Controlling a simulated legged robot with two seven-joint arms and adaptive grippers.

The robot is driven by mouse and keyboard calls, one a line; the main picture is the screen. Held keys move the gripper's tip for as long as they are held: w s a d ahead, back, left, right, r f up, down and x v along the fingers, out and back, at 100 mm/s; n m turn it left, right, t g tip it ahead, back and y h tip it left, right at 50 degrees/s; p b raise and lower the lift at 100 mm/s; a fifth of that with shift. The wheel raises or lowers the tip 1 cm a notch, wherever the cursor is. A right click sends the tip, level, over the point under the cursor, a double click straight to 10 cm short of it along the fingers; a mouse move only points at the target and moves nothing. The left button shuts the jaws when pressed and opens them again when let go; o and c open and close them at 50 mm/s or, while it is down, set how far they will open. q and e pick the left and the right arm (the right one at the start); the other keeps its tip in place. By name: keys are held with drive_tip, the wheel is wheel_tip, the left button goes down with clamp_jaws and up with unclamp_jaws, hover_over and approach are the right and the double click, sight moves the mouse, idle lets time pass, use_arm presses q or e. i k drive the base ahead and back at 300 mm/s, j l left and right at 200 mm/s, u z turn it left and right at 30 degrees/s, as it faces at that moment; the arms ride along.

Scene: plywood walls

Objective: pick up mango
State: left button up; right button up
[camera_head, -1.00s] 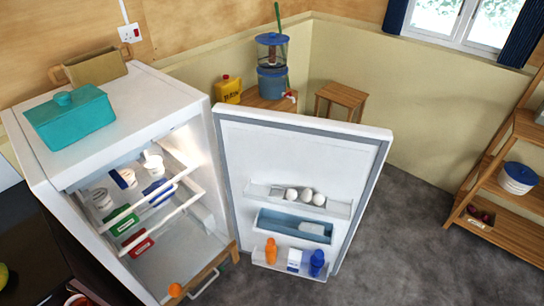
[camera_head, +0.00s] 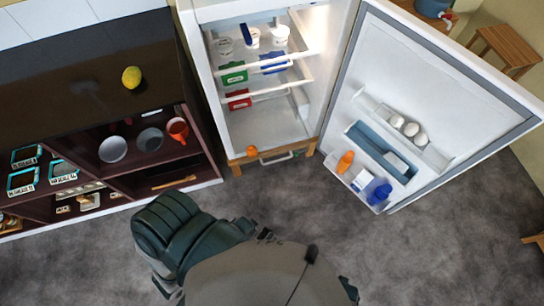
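A yellow mango (camera_head: 131,77) lies on top of the dark counter (camera_head: 60,100), near its right part, left of the open fridge. Nothing touches it from above and it is fully visible. Neither of my grippers shows in the head view. Only a rounded grey and dark green part of my own body shows at the bottom middle, well below the counter and apart from the mango.
The fridge (camera_head: 226,133) stands open right of the counter, its door (camera_head: 440,80) swung right, with cartons and tubs inside. An orange (camera_head: 251,151) sits at its bottom edge. Open shelves under the counter hold a red mug (camera_head: 178,130), bowls and boxes. Grey floor lies in front.

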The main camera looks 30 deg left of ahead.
sight(131, 77)
drive_tip(key=u, duration=2.25)
